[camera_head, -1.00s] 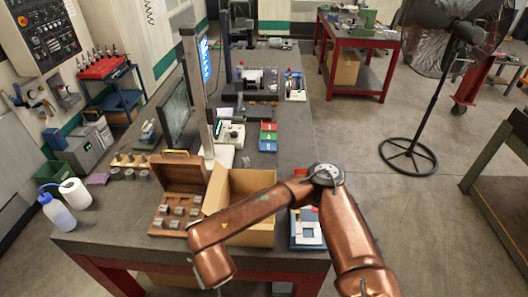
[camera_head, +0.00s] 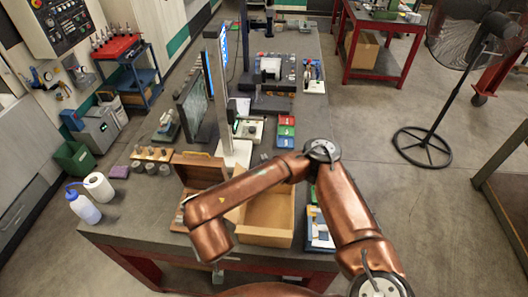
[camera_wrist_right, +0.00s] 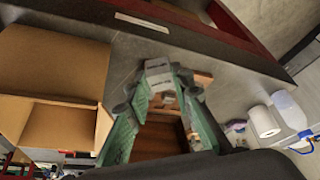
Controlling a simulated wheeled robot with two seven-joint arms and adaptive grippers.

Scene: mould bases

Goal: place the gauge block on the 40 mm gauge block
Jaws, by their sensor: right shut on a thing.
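My right gripper (camera_wrist_right: 160,80) shows in the right wrist view, with its green fingers closed on a small grey gauge block (camera_wrist_right: 158,66) at the tips. Beyond the fingers is the open wooden case (camera_wrist_right: 160,137), partly hidden by them. In the head view the case's raised lid (camera_head: 200,165) shows, and my copper right forearm covers most of its tray. That gripper is mostly hidden below the forearm in the head view. I cannot pick out the 40 mm gauge block in either view. My left gripper is not in view.
An open cardboard box (camera_head: 266,217) stands right beside the case, under my forearm. A screen (camera_head: 190,108) stands behind the case. A wash bottle (camera_head: 83,207) and a paper roll (camera_head: 99,186) are at the left table edge. A blue-and-white item (camera_head: 320,232) lies right of the box.

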